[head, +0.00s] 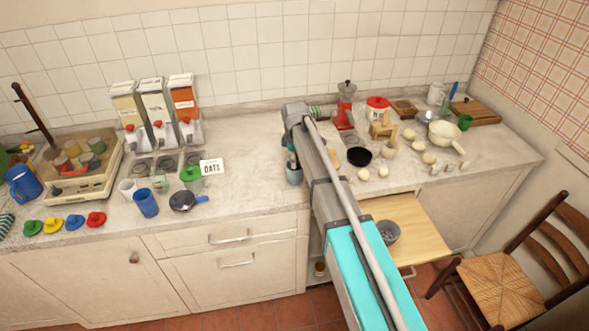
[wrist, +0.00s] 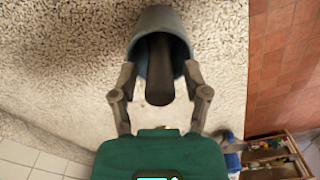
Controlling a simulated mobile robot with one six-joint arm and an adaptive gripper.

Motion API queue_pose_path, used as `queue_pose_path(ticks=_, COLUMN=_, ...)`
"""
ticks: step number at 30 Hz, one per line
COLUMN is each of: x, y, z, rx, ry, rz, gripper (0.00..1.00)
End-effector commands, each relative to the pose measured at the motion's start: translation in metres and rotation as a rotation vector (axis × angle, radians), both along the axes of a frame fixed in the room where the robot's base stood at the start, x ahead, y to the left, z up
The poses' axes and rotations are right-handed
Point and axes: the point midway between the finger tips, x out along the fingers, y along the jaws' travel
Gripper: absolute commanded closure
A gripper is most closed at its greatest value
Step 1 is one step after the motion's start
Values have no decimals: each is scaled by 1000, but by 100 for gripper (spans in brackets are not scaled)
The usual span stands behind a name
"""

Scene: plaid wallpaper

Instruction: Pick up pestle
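A dark, rounded rod that looks like the pestle (wrist: 160,82) stands in a grey-blue cup (wrist: 157,20) in the wrist view, its blunt end toward the camera. My gripper (wrist: 160,74) is open. Its two fingers are spread left and right of the rod, with clear gaps, and the fingertips are close to the cup's rim. I cannot tell whether they touch the rim. In the head view the cup (head: 294,174) shows at the counter's front edge below my arm's end. The rod and fingers are mostly hidden there.
An "OATS" card (head: 211,167) and a small pan (head: 183,201) stand left. A pulled-out board (head: 412,222) holds a grey bowl (head: 387,233).

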Motion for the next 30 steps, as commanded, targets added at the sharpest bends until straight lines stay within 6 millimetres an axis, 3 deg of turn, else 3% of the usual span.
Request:
queue_pose_path(ticks=1, x=0, y=0, z=0, rx=0, ry=0, rz=0, gripper=58)
queue_pose_path(ticks=8, x=0, y=0, z=0, rx=0, ry=0, rz=0, gripper=100)
queue_pose_path(ticks=22, x=0, y=-1, z=2, rx=0, ry=0, rz=-1, gripper=100)
queue_pose_path(ticks=30, x=0, y=-1, z=16, rx=0, ry=0, rz=-1, gripper=100)
